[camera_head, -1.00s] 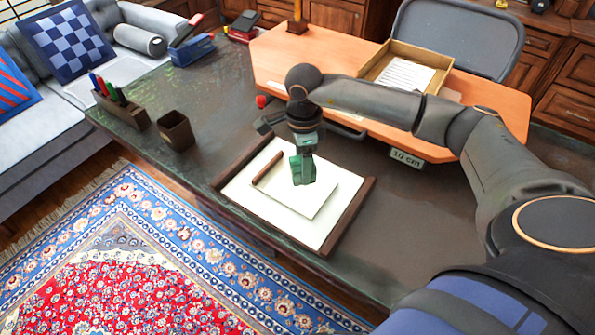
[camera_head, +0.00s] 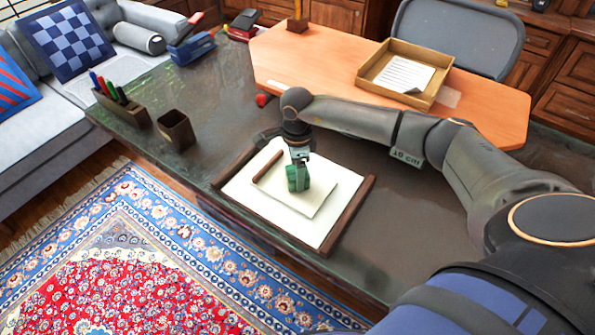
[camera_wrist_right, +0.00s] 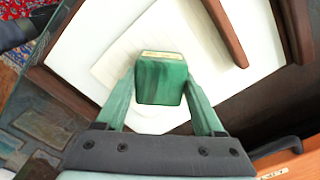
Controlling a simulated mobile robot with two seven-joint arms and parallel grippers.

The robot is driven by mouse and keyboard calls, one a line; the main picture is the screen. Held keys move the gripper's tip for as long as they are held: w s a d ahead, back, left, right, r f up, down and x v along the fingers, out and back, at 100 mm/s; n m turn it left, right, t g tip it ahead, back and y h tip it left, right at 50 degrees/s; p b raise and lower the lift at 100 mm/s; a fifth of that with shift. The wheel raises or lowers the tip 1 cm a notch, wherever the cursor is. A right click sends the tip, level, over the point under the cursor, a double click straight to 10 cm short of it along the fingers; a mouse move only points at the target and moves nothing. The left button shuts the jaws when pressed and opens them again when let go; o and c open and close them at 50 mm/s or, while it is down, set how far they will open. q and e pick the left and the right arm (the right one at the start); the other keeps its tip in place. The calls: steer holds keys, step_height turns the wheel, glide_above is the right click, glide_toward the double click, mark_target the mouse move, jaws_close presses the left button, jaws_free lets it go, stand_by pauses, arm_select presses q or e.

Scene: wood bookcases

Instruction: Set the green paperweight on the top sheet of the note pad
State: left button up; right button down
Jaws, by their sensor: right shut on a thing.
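The green paperweight (camera_head: 298,178) is a marbled block held over the note pad (camera_head: 318,200). It also shows in the right wrist view (camera_wrist_right: 161,80), between the two fingers. My right gripper (camera_head: 299,166) is shut on it and points down; its fingers show in the wrist view (camera_wrist_right: 161,100). The paperweight appears very low over the white top sheet, but I cannot tell whether it touches. The pad lies on a larger white blotter (camera_head: 243,194) with dark wooden side bars. My left gripper is not in view.
A brown stick (camera_head: 267,166) lies at the pad's left edge. A pen holder (camera_head: 122,106) and an empty dark cup (camera_head: 176,130) stand at the left of the desk. A tray with paper (camera_head: 433,97) sits on the raised orange board (camera_head: 330,62). The desk right of the blotter is clear.

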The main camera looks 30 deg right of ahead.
jaws_free()
step_height(320, 180, up, 12)
stand_by(0.7)
steer(key=shift+r, duration=0.1)
